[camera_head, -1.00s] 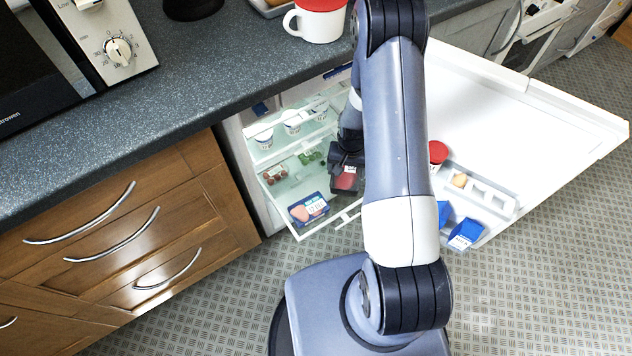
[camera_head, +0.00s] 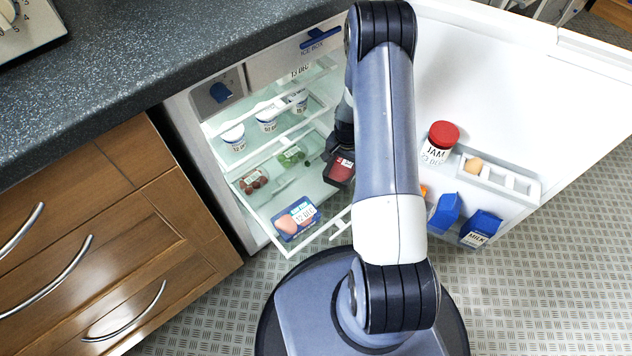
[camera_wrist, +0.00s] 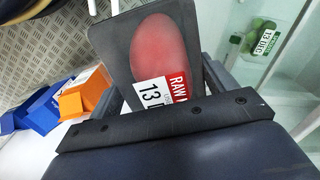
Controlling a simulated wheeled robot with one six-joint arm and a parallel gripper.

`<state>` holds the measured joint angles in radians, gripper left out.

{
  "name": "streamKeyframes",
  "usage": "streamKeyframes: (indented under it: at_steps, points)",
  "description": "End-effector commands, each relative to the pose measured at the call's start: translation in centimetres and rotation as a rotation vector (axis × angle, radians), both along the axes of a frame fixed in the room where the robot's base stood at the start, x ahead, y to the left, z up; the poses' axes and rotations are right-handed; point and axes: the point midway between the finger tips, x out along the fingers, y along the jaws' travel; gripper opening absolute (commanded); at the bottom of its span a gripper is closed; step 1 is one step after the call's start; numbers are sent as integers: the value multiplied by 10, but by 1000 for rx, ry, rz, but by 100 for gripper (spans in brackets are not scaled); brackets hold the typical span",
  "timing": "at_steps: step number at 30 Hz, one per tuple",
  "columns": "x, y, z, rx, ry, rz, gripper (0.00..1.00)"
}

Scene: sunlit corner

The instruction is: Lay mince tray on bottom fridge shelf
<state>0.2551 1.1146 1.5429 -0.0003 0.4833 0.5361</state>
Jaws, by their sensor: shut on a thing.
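The mince tray (camera_head: 339,170) is a dark tray with red meat and a red-and-white label. In the wrist view the tray (camera_wrist: 158,52) shows its label reading RAW and 13, and it sits between the fingers. My gripper (camera_head: 341,152) is shut on it, inside the open fridge at the right of the shelves, partly hidden by my arm. The fridge (camera_head: 179,123) stands open, with glass shelves. A lower shelf (camera_head: 268,208) holds a pink meat pack (camera_head: 296,218) labelled 12 DEC. I cannot tell whether the tray touches a shelf.
Red-brown food (camera_head: 253,181) and a green pack (camera_head: 293,155) lie on the shelves. White pots (camera_head: 233,137) stand higher up. The open door (camera_head: 500,70) at right holds a jam jar (camera_head: 438,143), an egg rack (camera_head: 500,175) and blue cartons (camera_head: 480,228). An orange carton (camera_wrist: 85,92) shows too.

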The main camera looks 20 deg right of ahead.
Motion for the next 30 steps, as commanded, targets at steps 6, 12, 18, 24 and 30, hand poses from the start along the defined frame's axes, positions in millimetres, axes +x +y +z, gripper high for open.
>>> streamKeyframes:
  at_steps: [6,12,18,24,30]
  points:
    - [-1,0,-43,0,1,1,45]
    - [0,0,-56,0,0,1,45]
    - [-1,0,-85,1,1,2,45]
    - [0,0,-87,0,-1,2,45]
    - [0,0,-91,0,0,2,45]
